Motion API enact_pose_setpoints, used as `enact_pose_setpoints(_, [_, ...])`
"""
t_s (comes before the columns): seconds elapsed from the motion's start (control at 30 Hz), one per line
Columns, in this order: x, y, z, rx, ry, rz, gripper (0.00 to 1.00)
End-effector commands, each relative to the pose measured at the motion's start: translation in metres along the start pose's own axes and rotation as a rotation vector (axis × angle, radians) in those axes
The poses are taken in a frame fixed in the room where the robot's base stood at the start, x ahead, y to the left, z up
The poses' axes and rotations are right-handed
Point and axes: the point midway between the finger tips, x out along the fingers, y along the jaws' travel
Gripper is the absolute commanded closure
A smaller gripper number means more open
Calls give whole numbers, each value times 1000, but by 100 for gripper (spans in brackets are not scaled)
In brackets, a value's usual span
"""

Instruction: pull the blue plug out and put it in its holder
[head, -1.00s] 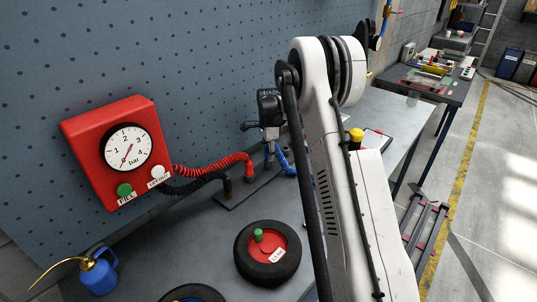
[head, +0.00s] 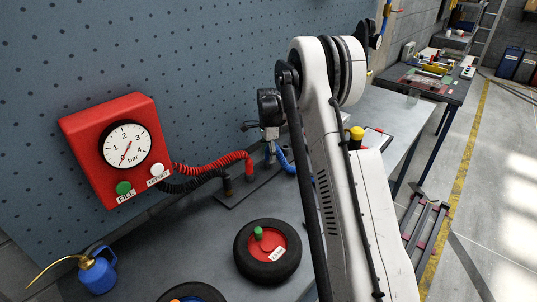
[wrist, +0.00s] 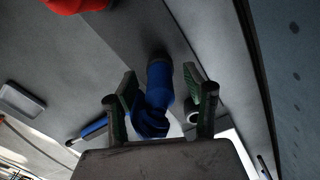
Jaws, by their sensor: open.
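The blue plug (wrist: 160,82) stands between the two fingers of my gripper (wrist: 161,88) in the wrist view. The fingers have green pads and are open, one on each side of the plug, with no clear grip on it. A blue coiled hose (head: 284,160) shows in the head view beside my arm, where the plug itself is mostly hidden. My gripper (head: 270,148) is low over the back of the bench there. I cannot tell which thing is the plug's holder.
Red (head: 249,168) and black (head: 227,185) hoses end upright on a dark plate (head: 238,199) left of my gripper. A red gauge box (head: 84,136) hangs on the pegboard. A wheel (head: 247,272) and a blue oil can (head: 97,275) are on the bench.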

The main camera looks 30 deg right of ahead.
Motion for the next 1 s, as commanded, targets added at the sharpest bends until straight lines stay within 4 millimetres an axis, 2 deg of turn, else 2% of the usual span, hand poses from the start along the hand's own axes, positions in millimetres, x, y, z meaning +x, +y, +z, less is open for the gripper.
enact_pose_setpoints(0.17, [-14,0,0,0,0,0,53])
enact_pose_setpoints(0.5, [-80,0,0,0,0,0,53])
enact_pose_setpoints(0.7, [-108,0,0,0,0,0,53])
enact_pose_setpoints(1.0, [-120,0,0,0,0,0,53])
